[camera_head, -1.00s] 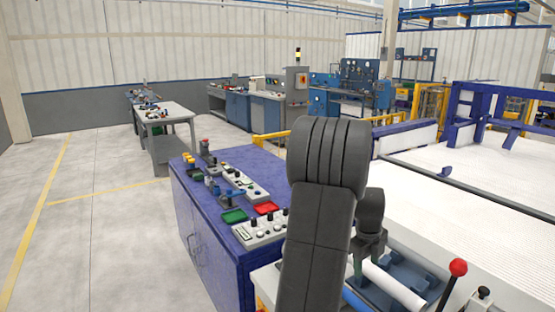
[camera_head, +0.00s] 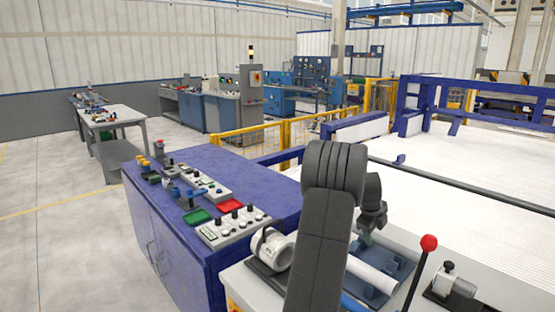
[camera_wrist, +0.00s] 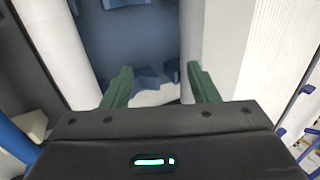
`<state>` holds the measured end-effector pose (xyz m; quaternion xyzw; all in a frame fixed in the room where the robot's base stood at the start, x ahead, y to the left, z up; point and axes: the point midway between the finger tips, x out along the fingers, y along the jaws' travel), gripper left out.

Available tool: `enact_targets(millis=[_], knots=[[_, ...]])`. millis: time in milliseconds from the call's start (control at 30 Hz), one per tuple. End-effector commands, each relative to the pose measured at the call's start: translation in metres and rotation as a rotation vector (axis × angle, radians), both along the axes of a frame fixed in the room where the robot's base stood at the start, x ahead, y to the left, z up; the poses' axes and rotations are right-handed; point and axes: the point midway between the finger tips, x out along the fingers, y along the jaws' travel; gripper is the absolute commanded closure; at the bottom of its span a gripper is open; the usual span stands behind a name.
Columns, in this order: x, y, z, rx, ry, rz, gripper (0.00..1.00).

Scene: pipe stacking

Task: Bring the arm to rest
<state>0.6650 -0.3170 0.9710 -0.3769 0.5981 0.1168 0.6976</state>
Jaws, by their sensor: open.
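My arm rises in front of the head camera, and my gripper (camera_head: 366,238) hangs behind it, partly hidden, over the blue cradle (camera_head: 397,268). In the wrist view its two green fingers (camera_wrist: 160,86) are spread apart with nothing held between them. A white pipe (camera_head: 372,273) lies along the cradle in the head view, just below the gripper. In the wrist view a white pipe (camera_wrist: 62,48) runs left of the fingers, apart from them, and the cradle's blue surface (camera_wrist: 140,45) shows between.
A red-knobbed lever (camera_head: 428,243) stands right of the cradle, beside a small grey fitting (camera_head: 455,284). A white round fitting (camera_head: 272,250) is left of my arm. The blue cabinet (camera_head: 250,190) carries control boxes and bins. A wide white ribbed bed (camera_head: 460,190) lies beyond.

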Motion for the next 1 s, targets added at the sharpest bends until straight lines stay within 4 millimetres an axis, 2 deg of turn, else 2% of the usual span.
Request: enact_targets(millis=[33, 200, 400, 633, 1000], knots=[[-0.001, 0.001, -0.012, 0.003, 0.008, 0.002, 0.46], [-0.001, 0.001, -0.042, 0.003, 0.006, 0.001, 0.46], [-0.001, 0.001, -0.065, 0.003, 0.004, 0.0, 0.46], [-0.001, 0.001, -0.073, 0.003, 0.003, 0.0, 0.46], [-0.002, 0.001, -0.069, 0.003, 0.001, 0.0, 0.46]])
